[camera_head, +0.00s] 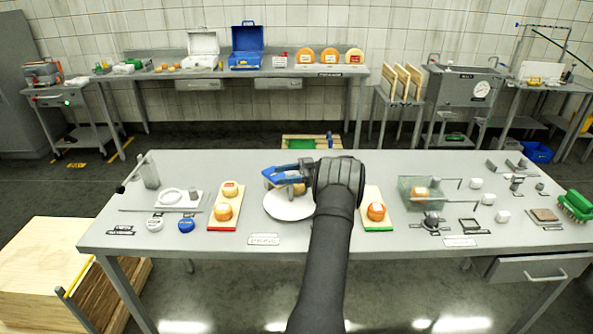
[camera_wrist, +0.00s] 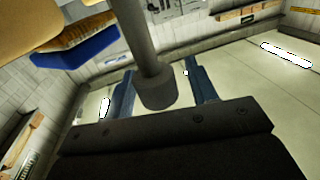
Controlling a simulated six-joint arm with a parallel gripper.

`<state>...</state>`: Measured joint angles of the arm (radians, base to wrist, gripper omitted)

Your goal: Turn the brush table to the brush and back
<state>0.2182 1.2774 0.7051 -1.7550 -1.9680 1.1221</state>
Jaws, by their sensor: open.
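The brush table, a white round turntable (camera_head: 289,208), stands at the middle of the bench, partly hidden by my arm. A blue brush (camera_head: 278,175) is above the turntable's back left. In the wrist view, the brush (camera_wrist: 75,52) has brown bristles and a blue body, beside a yellowish round shape at the top left corner. My gripper (camera_wrist: 162,68) is open, its two blue fingers apart. A grey post with a thicker end (camera_wrist: 155,90) shows between them; I cannot tell whether they touch it.
A red-edged board (camera_head: 224,210) with two cheeses lies to the left. A green-edged board (camera_head: 377,212) with a cheese lies just right of my arm. A clear tank (camera_head: 418,194) stands farther right. A white tray (camera_head: 176,200) and small jars are at the left.

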